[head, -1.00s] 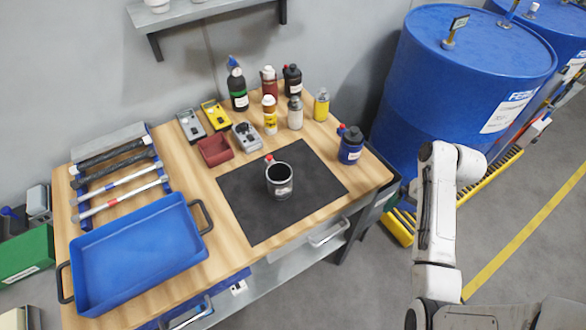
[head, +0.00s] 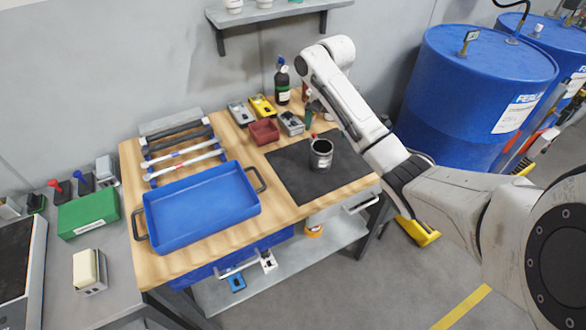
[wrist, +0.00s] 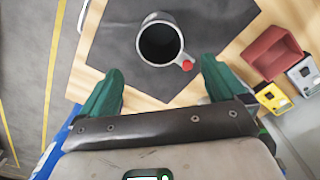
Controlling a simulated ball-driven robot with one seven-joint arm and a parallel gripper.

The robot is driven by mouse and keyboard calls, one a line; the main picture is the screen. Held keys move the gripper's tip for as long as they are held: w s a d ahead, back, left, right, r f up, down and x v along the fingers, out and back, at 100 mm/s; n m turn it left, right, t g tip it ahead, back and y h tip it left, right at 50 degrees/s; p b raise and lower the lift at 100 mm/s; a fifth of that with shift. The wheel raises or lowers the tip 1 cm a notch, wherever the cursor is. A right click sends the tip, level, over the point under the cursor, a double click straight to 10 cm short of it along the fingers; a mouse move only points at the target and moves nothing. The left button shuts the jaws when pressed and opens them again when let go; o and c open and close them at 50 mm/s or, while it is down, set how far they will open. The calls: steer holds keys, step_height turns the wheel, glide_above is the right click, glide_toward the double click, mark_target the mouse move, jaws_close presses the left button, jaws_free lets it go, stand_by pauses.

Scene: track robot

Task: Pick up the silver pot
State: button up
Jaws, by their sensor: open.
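The silver pot (head: 321,154), a mug-like vessel with a dark inside, stands upright on the black mat (head: 290,180) on the wooden workbench. It also shows at the top of the wrist view (wrist: 160,40), with a red tip on its handle pointing toward the lower right. My gripper (wrist: 161,69) is open, its two green fingers spread wide and empty. In the wrist view the pot lies beyond the fingertips, roughly centred between them, with no visible contact. In the head view my arm reaches over the bench's right side and hides part of the mat and bottles.
A blue tray (head: 203,212) stands left of the mat. Blue barrels (head: 465,85) stand right of the bench. The mat around the pot is clear.

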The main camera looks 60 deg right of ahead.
steer(key=shift+a+f+b, duration=0.15)
steer(key=shift+f+b, duration=1)
steer(key=shift+f, duration=1.5)
steer(key=shift+a+f+b, duration=0.15)
steer(key=shift+f+b, duration=1)
steer(key=shift+f, duration=1.5)
steer(key=c, duration=1.1)
steer(key=shift+w+r, duration=0.1)
steer(key=shift+r, duration=0.05)
